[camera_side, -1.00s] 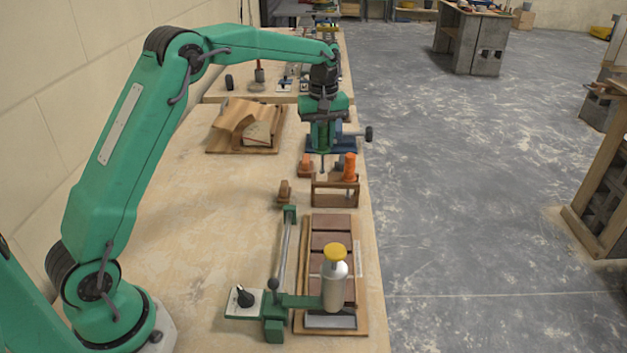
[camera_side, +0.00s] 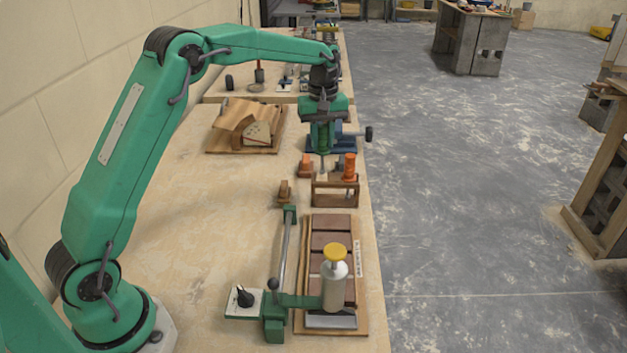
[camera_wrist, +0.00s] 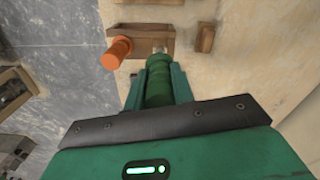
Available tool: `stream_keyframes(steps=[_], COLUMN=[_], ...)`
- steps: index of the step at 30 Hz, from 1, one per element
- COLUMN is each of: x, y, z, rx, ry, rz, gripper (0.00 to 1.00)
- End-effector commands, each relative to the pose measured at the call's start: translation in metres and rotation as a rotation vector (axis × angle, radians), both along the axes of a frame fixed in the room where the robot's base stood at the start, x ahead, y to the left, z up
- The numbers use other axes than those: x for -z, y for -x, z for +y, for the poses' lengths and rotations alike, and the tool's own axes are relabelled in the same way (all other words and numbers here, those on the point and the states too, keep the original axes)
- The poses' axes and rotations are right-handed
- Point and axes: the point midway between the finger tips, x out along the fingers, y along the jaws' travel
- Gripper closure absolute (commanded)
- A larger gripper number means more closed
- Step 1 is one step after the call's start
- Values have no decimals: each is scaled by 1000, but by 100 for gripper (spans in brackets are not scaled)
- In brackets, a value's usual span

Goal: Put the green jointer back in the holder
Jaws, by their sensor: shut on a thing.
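My gripper (camera_side: 322,148) is shut on the green jointer (camera_side: 324,137) and holds it upright, with its thin metal tip pointing down. In the wrist view the jointer's green handle (camera_wrist: 158,85) sits between the two fingers, and its metal end shows against the holder (camera_wrist: 140,40). The wooden holder also shows in the side view (camera_side: 335,200), below and slightly right of my gripper. The tip is at or just above the holder's left part; I cannot tell whether it is in a slot. An orange-handled jointer (camera_side: 349,168) stands in the holder's right part.
An orange piece (camera_side: 305,166) and a small wooden block (camera_side: 284,193) stand left of the holder. A board (camera_side: 330,270) with brown bricks and a yellow-topped bottle (camera_side: 335,280) lies nearer. A blue-based tool (camera_side: 357,143) stands behind.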

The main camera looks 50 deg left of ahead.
Motion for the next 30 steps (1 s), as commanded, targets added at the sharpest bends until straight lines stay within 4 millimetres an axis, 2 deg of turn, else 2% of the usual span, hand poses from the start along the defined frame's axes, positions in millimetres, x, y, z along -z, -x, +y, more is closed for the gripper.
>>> stream_keyframes(steps=[30], x=[31], y=[0], z=[0], rx=[0], ry=[0], rz=[0], gripper=[98])
